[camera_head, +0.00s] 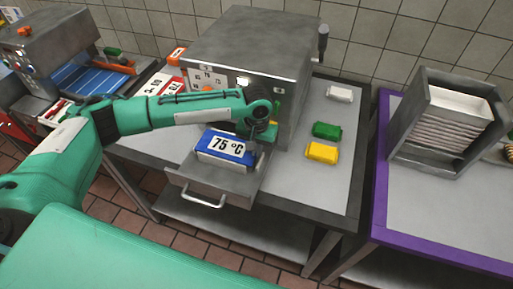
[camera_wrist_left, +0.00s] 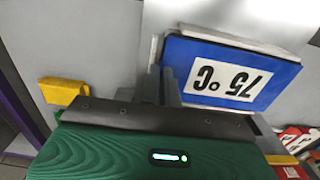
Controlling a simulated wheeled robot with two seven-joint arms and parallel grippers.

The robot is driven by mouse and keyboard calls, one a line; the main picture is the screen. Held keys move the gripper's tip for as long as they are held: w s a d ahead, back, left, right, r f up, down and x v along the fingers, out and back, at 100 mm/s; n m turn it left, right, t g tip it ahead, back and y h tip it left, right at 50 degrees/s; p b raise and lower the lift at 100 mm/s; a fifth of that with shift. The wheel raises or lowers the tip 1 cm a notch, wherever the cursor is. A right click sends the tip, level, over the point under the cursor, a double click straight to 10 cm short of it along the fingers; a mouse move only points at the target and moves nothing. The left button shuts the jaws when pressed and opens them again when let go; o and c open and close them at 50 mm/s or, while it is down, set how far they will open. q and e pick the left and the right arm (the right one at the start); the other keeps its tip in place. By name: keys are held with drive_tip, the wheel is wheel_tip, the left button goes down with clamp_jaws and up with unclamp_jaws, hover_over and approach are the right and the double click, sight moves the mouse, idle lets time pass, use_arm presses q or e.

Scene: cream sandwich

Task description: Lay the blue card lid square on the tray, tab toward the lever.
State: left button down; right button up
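The blue card lid (camera_head: 225,148) has a white "75 °C" label and lies over a pale, whitish tray (camera_wrist_left: 295,52) above the machine's pulled-out drawer. In the left wrist view the lid (camera_wrist_left: 285,78) looks slightly turned against the pale edges behind it. My left gripper (camera_head: 262,132) is at the lid's right side in the head view. Its fingers (camera_wrist_left: 162,88) are close together at the lid's edge and appear shut on it; the pinched part and any tab are hidden. A dark lever (camera_head: 323,42) stands at the machine's right side. My right gripper is not in view.
The grey machine (camera_head: 255,45) stands behind the open drawer (camera_head: 222,184). White (camera_head: 339,94), green (camera_head: 327,130) and yellow (camera_head: 322,152) blocks lie to its right. A slotted rack (camera_head: 445,120) stands on the purple-edged table. Another machine (camera_head: 50,40) is at left.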

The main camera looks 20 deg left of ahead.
use_arm(q)
drive_tip(key=c, duration=1.6)
unclamp_jaws()
drive_tip(key=shift+r+b, duration=1.5)
drive_tip(key=shift+r, duration=5.45)
drive_tip(key=shift+f, duration=0.1)
